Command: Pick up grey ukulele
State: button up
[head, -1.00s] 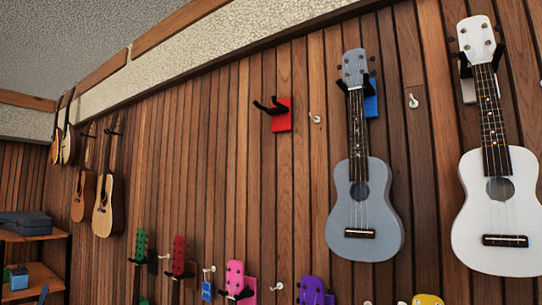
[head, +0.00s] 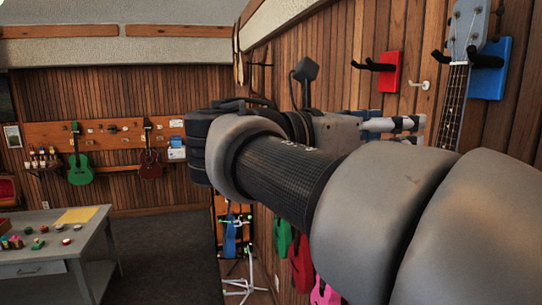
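The grey ukulele (head: 467,24) hangs on the wooden wall at the upper right, held by a black hanger on a blue plate (head: 490,75). Its headstock and part of its dark neck show. Its body is hidden behind my arm. My gripper (head: 415,124) is at the end of my arm, pointing right, left of the ukulele's neck in the picture. A gap shows between the two, but their distance in depth is unclear. No object shows in the gripper. The finger opening is too small and side-on to tell.
An empty black hanger on a red plate (head: 390,72) and a white hook (head: 422,85) are on the wall above my gripper. Green, red and pink ukuleles (head: 324,293) hang low. A grey table (head: 70,248) stands left; dark floor (head: 170,250) beside it is clear.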

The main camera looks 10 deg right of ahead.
send_near(448, 126)
jog(key=x, duration=0.5)
jog(key=shift+s+d+r+p, duration=0.1)
jog(key=shift+d+r+p, duration=0.05)
jog(key=shift+p, duration=0.2)
jog(key=shift+p+x, duration=0.45)
jog(key=shift+x, duration=2.35)
grip_shut()
